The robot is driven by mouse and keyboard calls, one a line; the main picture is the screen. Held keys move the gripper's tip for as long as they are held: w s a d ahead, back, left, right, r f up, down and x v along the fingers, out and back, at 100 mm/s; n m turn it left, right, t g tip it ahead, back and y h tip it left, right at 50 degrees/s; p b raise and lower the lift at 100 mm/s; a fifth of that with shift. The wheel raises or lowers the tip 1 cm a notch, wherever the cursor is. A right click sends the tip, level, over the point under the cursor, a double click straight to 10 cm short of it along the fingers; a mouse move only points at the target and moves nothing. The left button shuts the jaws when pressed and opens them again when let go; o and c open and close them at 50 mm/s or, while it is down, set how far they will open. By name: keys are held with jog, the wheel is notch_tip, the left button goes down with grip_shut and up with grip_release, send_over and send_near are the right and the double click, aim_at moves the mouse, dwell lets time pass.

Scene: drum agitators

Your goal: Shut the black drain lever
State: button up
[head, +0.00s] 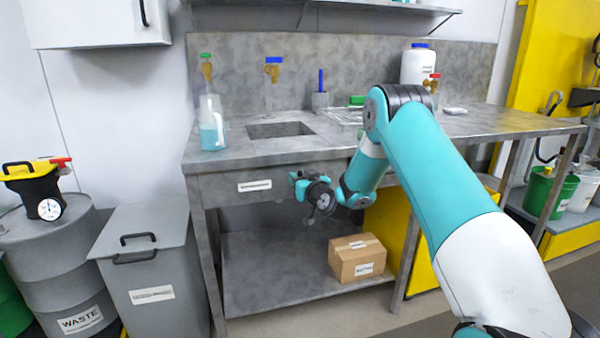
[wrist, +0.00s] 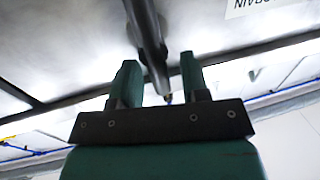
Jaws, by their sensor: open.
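In the wrist view, a long dark bar that looks like the black drain lever (wrist: 147,35) runs from the top edge down between the two teal fingers of my gripper (wrist: 158,65). The fingers are apart, one on each side of the bar. I cannot tell whether either finger touches it. In the head view, my gripper (head: 298,183) is at the front of the steel sink bench (head: 225,187), just below the level of its top. I cannot make out the lever in the head view; my wrist and gripper cover that area.
A white label (wrist: 262,5) shows near the bar in the wrist view. The sink basin (head: 281,130) is in the bench top above. A cardboard box (head: 357,262) stands on the lower shelf (head: 285,285). A grey bin (head: 150,270) stands left of the bench.

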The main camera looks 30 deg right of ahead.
jog(key=shift+w, duration=0.25)
grip_shut()
